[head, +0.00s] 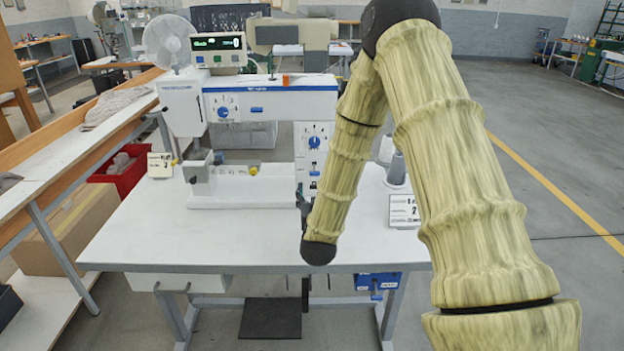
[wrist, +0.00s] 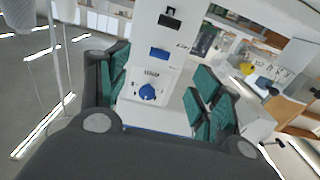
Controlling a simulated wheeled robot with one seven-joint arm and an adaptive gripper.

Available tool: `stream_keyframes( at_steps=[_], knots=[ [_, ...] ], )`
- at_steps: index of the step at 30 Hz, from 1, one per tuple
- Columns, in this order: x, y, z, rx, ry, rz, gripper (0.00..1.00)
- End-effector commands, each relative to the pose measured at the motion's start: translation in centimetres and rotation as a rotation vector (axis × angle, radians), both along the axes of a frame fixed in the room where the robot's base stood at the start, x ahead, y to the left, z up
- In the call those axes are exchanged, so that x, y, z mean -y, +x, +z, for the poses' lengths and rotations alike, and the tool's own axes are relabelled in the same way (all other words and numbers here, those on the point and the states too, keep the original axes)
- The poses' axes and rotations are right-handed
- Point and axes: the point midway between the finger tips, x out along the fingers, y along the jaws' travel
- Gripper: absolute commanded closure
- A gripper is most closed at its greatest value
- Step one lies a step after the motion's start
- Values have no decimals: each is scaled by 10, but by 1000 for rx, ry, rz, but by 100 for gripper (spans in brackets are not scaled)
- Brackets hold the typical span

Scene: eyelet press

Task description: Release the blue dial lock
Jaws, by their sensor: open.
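The blue dial (head: 314,142) is a pointed knob on a white plate on the machine's right-hand column. In the wrist view the blue dial (wrist: 148,92) lies between the spread fingers, nearer the left one, with dark lettering beside it. My gripper (wrist: 160,75) is open and empty, its green-padded fingers apart on either side of the dial plate. I see no contact with the dial; the remaining distance is hard to judge. In the head view my arm hides most of the gripper; only a dark part shows beside the column.
A second blue dial (head: 223,112) sits on the machine's upper arm. A yellow knob (head: 253,170) is left of the column. Thread cones (head: 397,168) and a number card (head: 404,209) stand on the right. The front of the white table (head: 190,240) is clear.

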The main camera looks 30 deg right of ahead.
Motion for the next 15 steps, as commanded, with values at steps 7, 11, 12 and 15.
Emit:
stream_keyframes(
  at_steps=[7,11,12,15],
  knots=[
    [14,22,2,6,1,0,35],
    [25,40,3,6,1,-1,35],
    [29,45,3,6,1,-1,35],
    [37,59,2,6,1,0,35]
  ],
)
